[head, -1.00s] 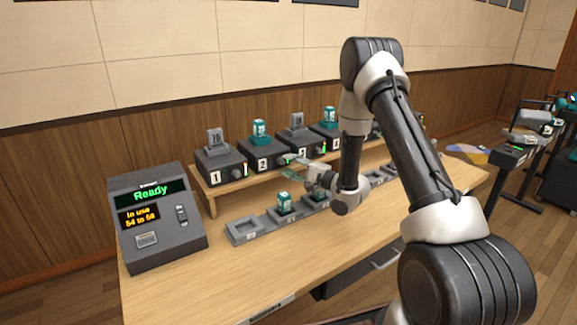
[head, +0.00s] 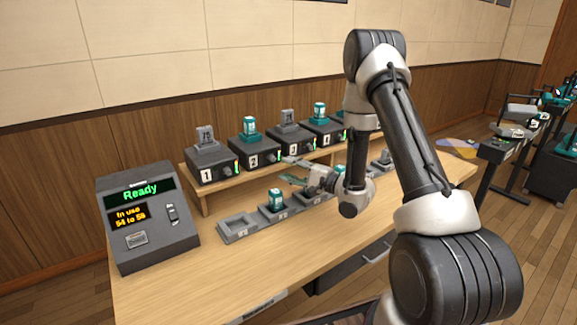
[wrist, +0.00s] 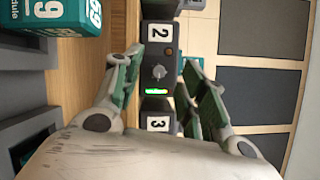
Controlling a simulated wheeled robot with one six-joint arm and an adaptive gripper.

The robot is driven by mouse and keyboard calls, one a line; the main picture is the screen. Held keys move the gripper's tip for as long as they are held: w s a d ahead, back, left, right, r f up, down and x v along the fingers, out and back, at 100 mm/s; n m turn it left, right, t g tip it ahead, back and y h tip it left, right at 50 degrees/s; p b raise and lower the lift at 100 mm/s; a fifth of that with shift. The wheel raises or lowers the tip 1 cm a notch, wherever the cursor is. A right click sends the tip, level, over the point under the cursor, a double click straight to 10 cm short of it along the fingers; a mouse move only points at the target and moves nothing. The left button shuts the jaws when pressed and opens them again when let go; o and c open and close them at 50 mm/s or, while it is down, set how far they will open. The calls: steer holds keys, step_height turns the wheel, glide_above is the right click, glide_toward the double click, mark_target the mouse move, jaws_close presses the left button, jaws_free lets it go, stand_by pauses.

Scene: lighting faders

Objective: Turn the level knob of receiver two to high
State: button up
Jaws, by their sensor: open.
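Receiver two (head: 252,155) is a dark box numbered 2 on the raised shelf, with a teal pack on top. In the wrist view its front face (wrist: 158,50) shows sideways, with a small grey level knob (wrist: 159,71) and a lit bar (wrist: 157,91) beside it. The knob's exact pointer direction is too small to tell. My gripper (head: 287,169) is in front of the receivers, below and right of receiver two. In the wrist view my gripper (wrist: 163,62) is open and empty, one green-padded finger on each side of the knob in the picture, with no visible contact.
Receiver one (head: 208,163) and receiver three (head: 290,142) stand on either side. A row of grey charging trays (head: 238,227), some holding teal packs (head: 276,200), lies below the shelf. A console (head: 150,225) reading Ready stands at left. The front tabletop is clear.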

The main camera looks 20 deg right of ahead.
mark_target(274, 159)
steer(key=a+n, duration=0.2)
steer(key=a+n+t+h, duration=0.1)
steer(key=n, duration=0.2)
steer(key=a+n+h, duration=0.1)
steer(key=a+n, duration=0.1)
steer(key=shift+s+a+r+n, duration=0.2)
steer(key=shift+s+a+n, duration=0.15)
steer(key=shift+n, duration=0.05)
steer(key=d+n+t+h, duration=0.2)
steer(key=d+n+h, duration=0.25)
steer(key=n, duration=0.45)
steer(key=w+n, duration=0.1)
steer(key=w, duration=0.1)
steer(key=w+a, duration=0.1)
steer(key=w, duration=0.2)
steer(key=w+a+n, duration=0.1)
steer(key=w, duration=0.1)
steer(key=shift+w+n, duration=0.2)
steer(key=shift+n, duration=0.1)
steer(key=shift+c, duration=0.2)
jaws_close()
